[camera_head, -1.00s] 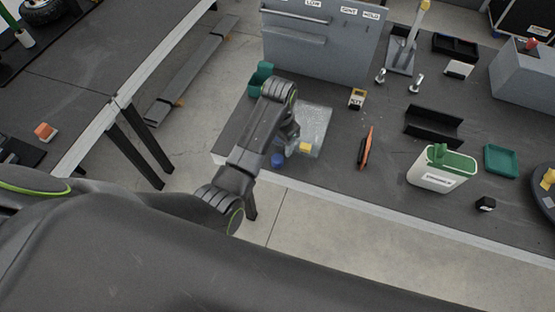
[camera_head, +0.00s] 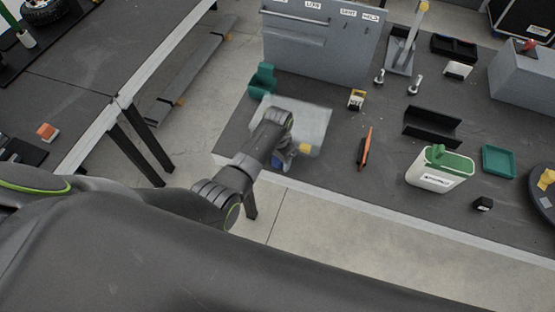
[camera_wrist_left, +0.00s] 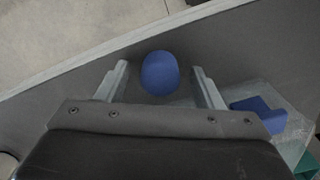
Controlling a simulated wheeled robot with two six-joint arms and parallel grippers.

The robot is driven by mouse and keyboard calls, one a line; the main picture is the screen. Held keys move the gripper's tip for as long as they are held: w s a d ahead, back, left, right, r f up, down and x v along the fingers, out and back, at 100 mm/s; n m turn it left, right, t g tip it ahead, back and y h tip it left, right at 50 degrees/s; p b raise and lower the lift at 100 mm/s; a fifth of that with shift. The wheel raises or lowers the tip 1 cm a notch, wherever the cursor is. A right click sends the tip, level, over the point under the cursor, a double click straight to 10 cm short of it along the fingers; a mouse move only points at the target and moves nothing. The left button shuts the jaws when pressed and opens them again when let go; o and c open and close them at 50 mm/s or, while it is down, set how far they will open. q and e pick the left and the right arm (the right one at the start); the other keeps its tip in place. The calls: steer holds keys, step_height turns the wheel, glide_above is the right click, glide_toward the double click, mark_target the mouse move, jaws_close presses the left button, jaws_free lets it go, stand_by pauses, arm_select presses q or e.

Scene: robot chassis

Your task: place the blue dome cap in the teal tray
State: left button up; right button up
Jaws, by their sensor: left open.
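The blue dome cap (camera_wrist_left: 159,72) stands on the dark bench top near its front edge, and shows between my left gripper's fingers in the left wrist view. In the head view a sliver of blue (camera_head: 277,161) shows beside the gripper; the rest is hidden by my arm. My left gripper (camera_wrist_left: 160,84) is open, one finger on each side of the cap, with gaps visible. It also shows in the head view (camera_head: 284,160). The teal tray (camera_head: 498,161) lies at the right of the bench and looks empty. My right gripper is not in view.
A translucent sheet (camera_head: 308,120) lies behind the gripper, with a blue block (camera_wrist_left: 258,113) on or beside it.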

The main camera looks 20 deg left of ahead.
arm_select(q)
steer(key=c, duration=1.1)
